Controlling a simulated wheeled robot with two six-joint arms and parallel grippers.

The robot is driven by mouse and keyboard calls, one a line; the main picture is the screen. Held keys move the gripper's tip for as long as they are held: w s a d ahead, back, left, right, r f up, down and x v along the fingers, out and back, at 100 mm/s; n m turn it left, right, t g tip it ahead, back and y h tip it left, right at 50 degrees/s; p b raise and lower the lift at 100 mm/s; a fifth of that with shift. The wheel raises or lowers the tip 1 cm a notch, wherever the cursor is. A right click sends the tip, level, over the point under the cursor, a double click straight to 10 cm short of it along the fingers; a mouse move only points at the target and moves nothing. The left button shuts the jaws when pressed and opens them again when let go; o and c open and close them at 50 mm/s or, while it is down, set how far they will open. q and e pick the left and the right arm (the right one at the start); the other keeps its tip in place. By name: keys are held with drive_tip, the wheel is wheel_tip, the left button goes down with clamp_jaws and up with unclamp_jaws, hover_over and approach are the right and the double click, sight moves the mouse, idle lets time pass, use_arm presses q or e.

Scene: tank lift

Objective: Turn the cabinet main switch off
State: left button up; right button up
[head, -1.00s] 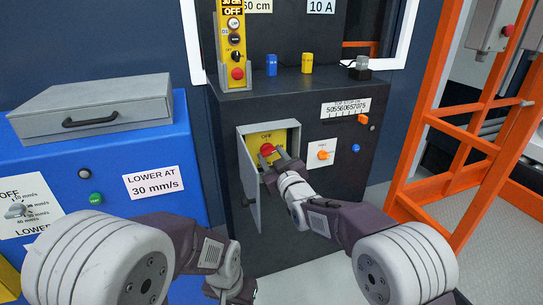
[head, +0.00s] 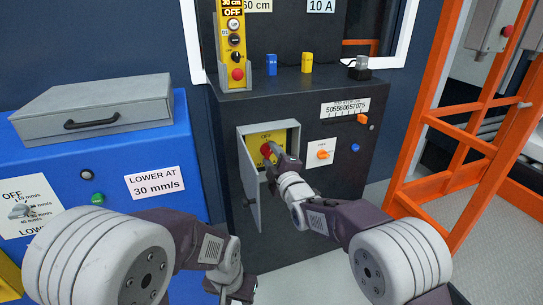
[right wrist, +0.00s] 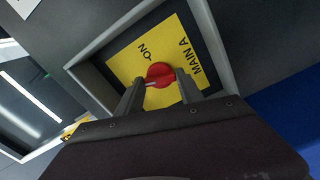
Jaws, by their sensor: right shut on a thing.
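The cabinet main switch is a red knob (head: 265,149) on a yellow plate (head: 293,135), inside a small recessed box with its grey door (head: 250,183) swung open. The plate reads OFF above the knob in the head view. In the right wrist view, the red knob (right wrist: 159,72) sits between the fingers, and ON and MAIN A show on the yellow plate (right wrist: 180,45). A pale mark shows on the knob's lower left edge. My right gripper (head: 274,153) is shut on the knob. My left gripper (head: 240,290) is low in the head view, and its fingers are unclear.
The black cabinet (head: 290,105) carries an orange knob (head: 322,154) beside the box and a yellow pendant (head: 235,45) on top. A blue cabinet (head: 150,150) with a grey case (head: 95,108) stands left. An orange frame (head: 450,120) stands right, with open floor before it.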

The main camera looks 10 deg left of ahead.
drive_tip(key=shift+f+n, duration=0.1)
drive_tip(key=shift+n, duration=1.9)
drive_tip(key=o, duration=1.4)
drive_tip(key=shift+s, duration=0.1)
